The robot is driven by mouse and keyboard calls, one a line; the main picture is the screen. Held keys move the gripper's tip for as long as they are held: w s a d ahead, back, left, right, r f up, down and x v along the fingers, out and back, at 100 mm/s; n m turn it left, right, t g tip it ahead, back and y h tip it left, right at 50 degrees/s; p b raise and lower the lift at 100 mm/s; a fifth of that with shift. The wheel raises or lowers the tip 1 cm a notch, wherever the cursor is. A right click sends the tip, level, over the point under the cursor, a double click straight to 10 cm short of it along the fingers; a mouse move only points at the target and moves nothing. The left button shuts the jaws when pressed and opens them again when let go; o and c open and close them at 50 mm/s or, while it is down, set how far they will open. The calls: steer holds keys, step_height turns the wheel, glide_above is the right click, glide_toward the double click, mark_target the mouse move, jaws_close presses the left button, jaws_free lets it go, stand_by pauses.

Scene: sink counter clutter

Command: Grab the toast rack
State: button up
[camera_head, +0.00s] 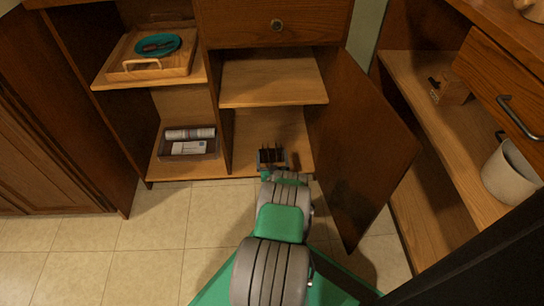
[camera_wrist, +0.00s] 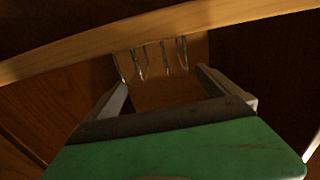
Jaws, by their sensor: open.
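The toast rack (camera_head: 270,156) is a small dark rack with upright dividers. It sits on the bottom shelf of the open middle cabinet, just beyond the end of my arm. In the wrist view, its thin curved metal wires (camera_wrist: 167,63) show ahead, below a wooden board edge and across the space between my fingers. My gripper (camera_wrist: 161,82) is open, with one finger on either side of the picture's middle. The fingers appear short of the wires, but I cannot tell the exact gap. The rack's lower part is dim in the wrist view.
A middle shelf (camera_head: 272,85) lies above the rack. An open cabinet door (camera_head: 358,150) stands close to my arm's right. A bin with rolled items (camera_head: 188,146) is in the left compartment; a wooden tray (camera_head: 180,68) with a teal plate (camera_head: 158,46) is above it.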

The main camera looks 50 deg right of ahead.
mark_target(272, 156)
steer(key=b+x, duration=0.2)
steer(key=x, duration=0.1)
steer(key=b+x, duration=0.1)
steer(key=shift+d+f, duration=0.3)
steer(key=shift+f, duration=0.05)
steer(key=shift+w+d+r, duration=0.15)
steer(key=shift+d+r, duration=0.05)
steer(key=shift+r, duration=0.1)
steer(key=c, duration=1.6)
